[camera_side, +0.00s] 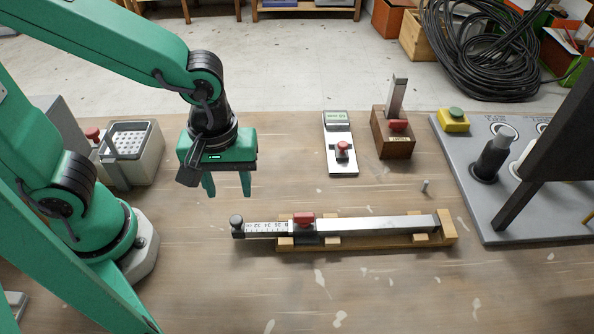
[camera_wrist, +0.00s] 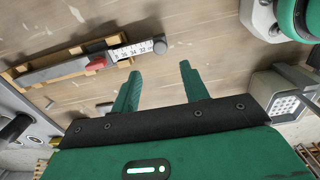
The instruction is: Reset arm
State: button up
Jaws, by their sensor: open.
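My gripper (camera_side: 228,184) hangs pointing down above the wooden table, left of its middle, with its two green fingers apart and nothing between them. In the wrist view the fingers (camera_wrist: 158,88) also stand apart over bare table. My green arm reaches to it from the left. The nearest thing below is a metal bar with a printed scale and a red slider (camera_side: 303,219), lying in a wooden cradle (camera_side: 330,241) to the front right of the gripper. It also shows at the upper left of the wrist view (camera_wrist: 70,68).
A grey box with a white grid (camera_side: 132,155) stands left of the gripper. To the right are a display device (camera_side: 340,140), a wooden block with a red clamp (camera_side: 392,140) and a grey panel (camera_side: 520,215) with a yellow-green button. Coiled black hose (camera_side: 480,45) lies behind. The front table is clear.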

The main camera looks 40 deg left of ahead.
jog(key=w+a+r+m+t, duration=0.2)
jog(key=a+r+m+t, duration=0.3)
jog(key=a+r+m, duration=0.4)
jog(key=shift+a+r+t, duration=0.3)
jog(key=shift+a+r, duration=0.6)
jog(key=shift+a, duration=1.9)
